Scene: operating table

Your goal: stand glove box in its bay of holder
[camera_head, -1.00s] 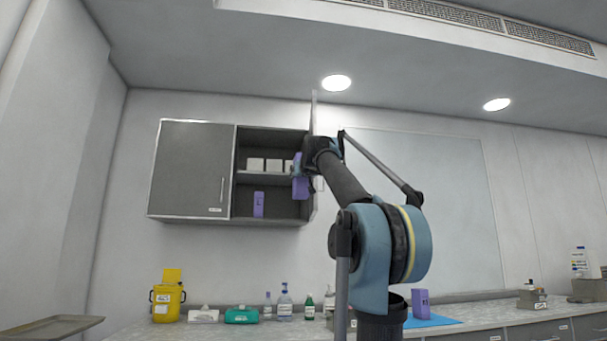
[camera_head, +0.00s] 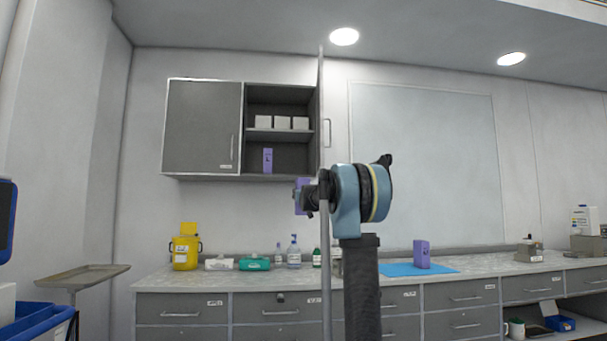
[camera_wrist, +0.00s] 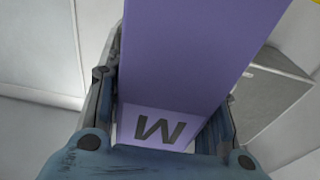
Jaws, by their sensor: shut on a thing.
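My gripper (camera_head: 311,195) is shut on a purple glove box (camera_head: 299,200), held in the air just below and in front of the cabinet's right end. In the wrist view the box (camera_wrist: 185,55) fills the middle between my two fingers, with a dark letter, M or W, on its near face. A second purple box (camera_head: 267,160) marked L stands upright on the cabinet's bottom shelf. A third purple box (camera_head: 421,254) stands on a blue mat (camera_head: 440,269) on the counter. I cannot make out a holder with bays.
White boxes (camera_head: 281,122) sit on the upper shelf. The counter (camera_head: 480,262) holds a yellow bin (camera_head: 185,250), a green pack (camera_head: 254,263) and bottles (camera_head: 294,252). A metal tray stand (camera_head: 85,275) is at left.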

